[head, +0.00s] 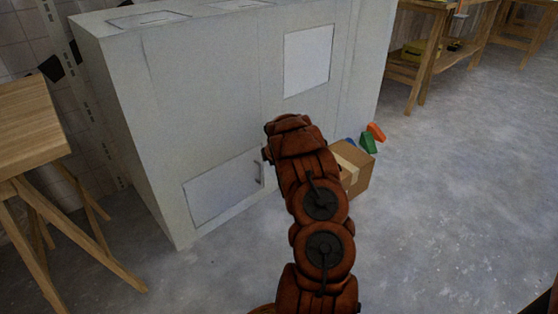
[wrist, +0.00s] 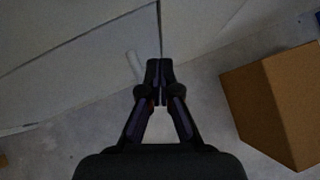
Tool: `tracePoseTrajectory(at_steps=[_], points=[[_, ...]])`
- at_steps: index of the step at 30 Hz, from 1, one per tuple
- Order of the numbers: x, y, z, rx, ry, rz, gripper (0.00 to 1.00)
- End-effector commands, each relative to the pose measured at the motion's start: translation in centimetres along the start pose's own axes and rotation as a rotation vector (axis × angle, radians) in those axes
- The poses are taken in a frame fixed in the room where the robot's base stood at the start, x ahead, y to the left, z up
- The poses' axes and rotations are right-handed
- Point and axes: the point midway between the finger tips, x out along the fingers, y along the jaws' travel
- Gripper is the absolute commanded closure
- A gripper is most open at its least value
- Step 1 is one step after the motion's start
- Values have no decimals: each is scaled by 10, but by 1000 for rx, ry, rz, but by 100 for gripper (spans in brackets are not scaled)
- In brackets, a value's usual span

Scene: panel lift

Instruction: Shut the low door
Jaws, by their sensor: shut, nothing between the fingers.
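The low door (head: 222,190) is a pale panel low in the front of a big grey cabinet (head: 210,90). It looks flush or nearly flush with the front; I cannot tell if a small gap is left. Its handle (head: 259,173) is a light bar near its right edge. In the wrist view the door (wrist: 85,65) is at left, with its handle (wrist: 134,66) just left of my gripper (wrist: 159,68). A dark seam runs along the door's right edge above the fingertips. My gripper is shut and empty, and is hidden behind my arm in the head view.
A cardboard box (head: 357,172) stands on the floor right of my arm, also in the wrist view (wrist: 275,105), with green and orange items behind it. A wooden trestle table (head: 30,125) stands at left. The floor at right is clear.

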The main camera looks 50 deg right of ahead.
Motion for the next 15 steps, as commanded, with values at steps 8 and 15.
tracePoseTrajectory(at_steps=[8,15], points=[[-26,-2,-4,-6,7,5,100],[-53,-9,-4,-7,10,5,100]])
